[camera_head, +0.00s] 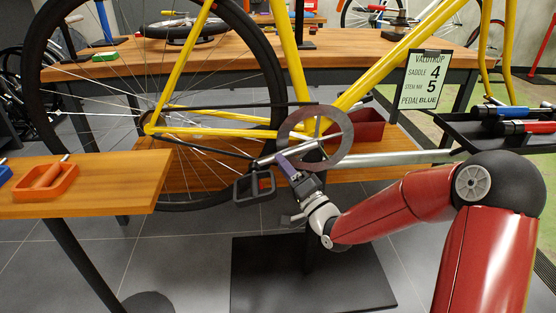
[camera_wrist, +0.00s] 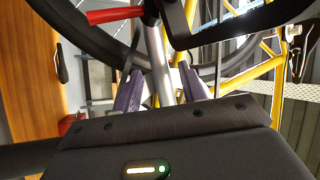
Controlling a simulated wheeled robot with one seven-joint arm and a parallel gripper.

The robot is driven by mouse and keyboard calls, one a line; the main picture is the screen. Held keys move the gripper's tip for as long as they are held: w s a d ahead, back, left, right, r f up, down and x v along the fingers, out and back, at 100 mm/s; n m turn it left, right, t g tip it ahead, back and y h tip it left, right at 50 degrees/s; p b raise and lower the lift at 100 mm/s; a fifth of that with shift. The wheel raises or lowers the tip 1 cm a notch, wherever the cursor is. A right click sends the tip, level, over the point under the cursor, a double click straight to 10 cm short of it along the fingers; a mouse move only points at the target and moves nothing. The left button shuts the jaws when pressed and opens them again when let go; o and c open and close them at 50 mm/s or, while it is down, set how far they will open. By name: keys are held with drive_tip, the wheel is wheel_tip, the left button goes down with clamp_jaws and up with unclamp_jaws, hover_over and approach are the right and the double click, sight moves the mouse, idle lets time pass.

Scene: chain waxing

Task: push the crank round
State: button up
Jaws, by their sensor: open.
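The yellow bicycle (camera_head: 375,70) stands with its round chainring (camera_head: 336,155) low in the middle of the head view. Its silver crank (camera_head: 268,159) points left and slightly down from the chainring's hub. My gripper (camera_head: 283,162) is at the crank from below. In the wrist view, the purple fingers of my gripper (camera_wrist: 160,84) are apart, with the silver crank (camera_wrist: 156,50) running between them. I cannot tell whether either finger touches it. The pedal's dark frame (camera_wrist: 178,22) is just beyond the fingers.
The rear wheel (camera_head: 38,105) is left of the crank. A wooden table (camera_head: 115,190) with an orange tray (camera_head: 45,181) stands at the front left. A dark base plate (camera_head: 310,280) lies on the floor below. A sign (camera_head: 424,80) stands right of the frame.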

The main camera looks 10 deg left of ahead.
drive_tip(key=shift+v, duration=2.05)
